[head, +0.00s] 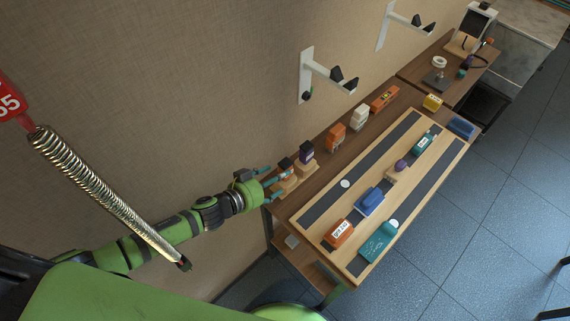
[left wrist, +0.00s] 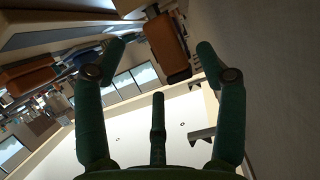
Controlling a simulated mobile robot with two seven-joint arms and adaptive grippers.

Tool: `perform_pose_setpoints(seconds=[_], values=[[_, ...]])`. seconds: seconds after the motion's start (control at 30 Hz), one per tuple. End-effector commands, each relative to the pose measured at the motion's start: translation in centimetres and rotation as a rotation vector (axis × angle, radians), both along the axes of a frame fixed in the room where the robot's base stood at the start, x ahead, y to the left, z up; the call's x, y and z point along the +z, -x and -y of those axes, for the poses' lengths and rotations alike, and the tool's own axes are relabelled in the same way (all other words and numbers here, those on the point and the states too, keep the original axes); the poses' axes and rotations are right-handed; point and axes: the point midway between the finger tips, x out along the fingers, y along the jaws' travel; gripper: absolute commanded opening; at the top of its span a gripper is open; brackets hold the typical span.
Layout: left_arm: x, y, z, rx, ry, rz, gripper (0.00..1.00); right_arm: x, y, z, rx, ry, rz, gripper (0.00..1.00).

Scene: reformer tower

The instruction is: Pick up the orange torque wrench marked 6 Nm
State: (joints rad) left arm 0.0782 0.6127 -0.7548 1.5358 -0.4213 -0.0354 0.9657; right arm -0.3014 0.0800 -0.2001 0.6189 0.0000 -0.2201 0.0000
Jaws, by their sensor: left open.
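Two upright tools stand in wooden holders near the wall side of the bench: an orange one with a dark top (head: 285,168) and a purple one with a dark top (head: 306,153). No 6 Nm marking can be read on either. My left gripper (head: 267,179) is open, with its fingers pointing at the orange tool from the left. In the left wrist view, an orange body with a dark end (left wrist: 167,45) lies ahead between the spread fingers of my left gripper (left wrist: 160,58). No grip on it shows. My right gripper is not in view.
The wooden bench (head: 291,211) carries a board with dark strips holding a labelled orange box (head: 339,233), a blue item (head: 369,201) and teal items (head: 378,243). Beyond the tools stand an orange item (head: 336,134) and a white one (head: 359,117). White brackets (head: 307,76) jut from the wall.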

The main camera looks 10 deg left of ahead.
Motion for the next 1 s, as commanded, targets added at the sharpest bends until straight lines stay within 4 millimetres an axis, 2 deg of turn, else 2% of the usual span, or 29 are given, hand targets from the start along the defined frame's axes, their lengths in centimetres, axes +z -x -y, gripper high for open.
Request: perform_pose_setpoints(seconds=[0.3,0.63,0.67,0.7,0.77,0.8,0.83,1.0], values=[[-1.9,-3.6,2.2,0.0,-0.002,0.005,0.71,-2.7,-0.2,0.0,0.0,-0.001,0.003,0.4],[-2.0,-4.2,2.7,0.001,-0.001,0.001,0.71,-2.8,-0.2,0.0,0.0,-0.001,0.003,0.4],[-2.0,-4.2,2.7,0.001,-0.001,0.001,0.67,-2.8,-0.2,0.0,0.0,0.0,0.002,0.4],[-2.0,-4.2,2.7,0.001,-0.001,0.001,0.51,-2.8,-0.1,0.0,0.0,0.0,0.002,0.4],[-2.0,-4.2,2.6,0.001,-0.001,0.001,0.27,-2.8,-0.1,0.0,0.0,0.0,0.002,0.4],[-2.0,-4.2,2.6,0.001,-0.001,0.001,0.11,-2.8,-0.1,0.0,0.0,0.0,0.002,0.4],[-2.0,-4.2,2.6,0.001,-0.001,0.001,0.05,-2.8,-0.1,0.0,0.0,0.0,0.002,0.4],[-2.0,-4.2,2.6,0.001,-0.002,0.002,0.04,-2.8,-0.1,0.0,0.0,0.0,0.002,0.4]])
